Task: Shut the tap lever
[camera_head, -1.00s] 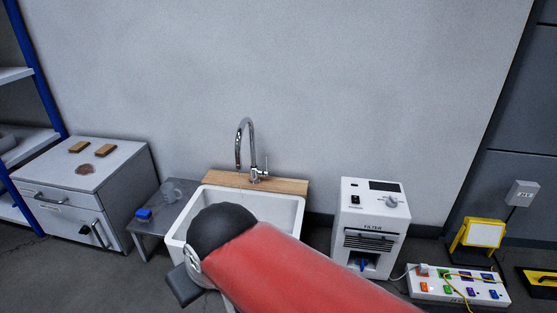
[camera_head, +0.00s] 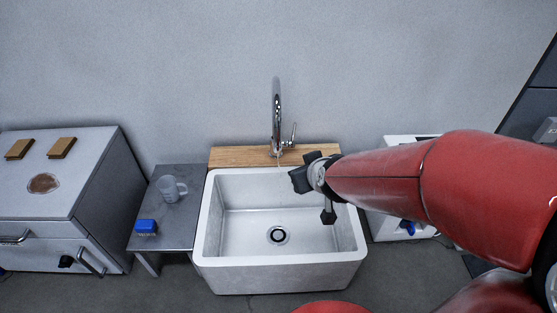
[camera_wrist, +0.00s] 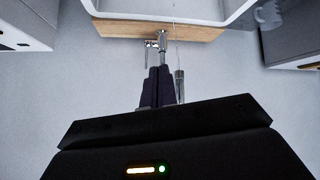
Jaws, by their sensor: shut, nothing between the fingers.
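The chrome tap (camera_head: 276,105) stands on the wooden ledge (camera_head: 235,156) behind the white sink (camera_head: 215,240). Its small lever (camera_head: 292,132) rises on the tap's right side. A thin pale line, like a water stream, runs from the spout (camera_wrist: 179,85) toward the sink in the wrist view. My gripper's dark body (camera_head: 303,176) is over the sink's back right, in front of the tap. In the wrist view my gripper's fingers (camera_wrist: 155,72) are together and empty, pointing toward the tap base and the lever (camera_wrist: 150,45). I cannot tell whether they touch the lever.
A grey side table (camera_head: 170,230) left of the sink holds a clear mug (camera_head: 171,188) and a blue block (camera_head: 146,227). A white cabinet (camera_head: 60,195) stands farther left. The white filter unit (camera_head: 385,225) at right is partly hidden by my arm. The wall is close behind the tap.

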